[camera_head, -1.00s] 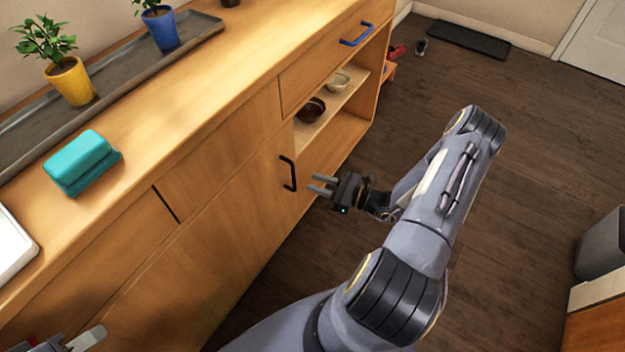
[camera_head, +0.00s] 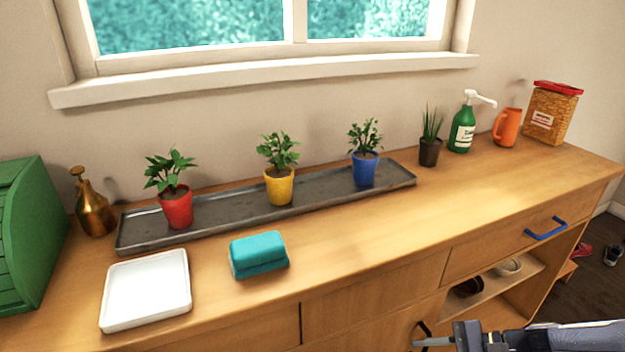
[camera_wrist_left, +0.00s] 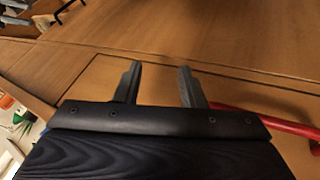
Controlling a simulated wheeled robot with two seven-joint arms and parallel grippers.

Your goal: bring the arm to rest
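The task names no object, only the arm. My right gripper (camera_head: 432,342) is at the bottom right of the head view, in front of the cabinet near a dark door handle (camera_head: 422,330). Only one finger shows clearly now; the earlier head frame shows two fingers apart with nothing between them. My left gripper (camera_wrist_left: 158,85) shows in the left wrist view with its two fingers apart and empty, facing wooden cabinet panels. It is out of the head view.
The wooden counter (camera_head: 375,235) carries a grey tray (camera_head: 240,213) with potted plants, a teal block (camera_head: 258,254), a white dish (camera_head: 146,290) and a green box (camera_head: 30,235). A red bar (camera_wrist_left: 270,120) is close right of my left gripper. Bowls sit on the open shelf.

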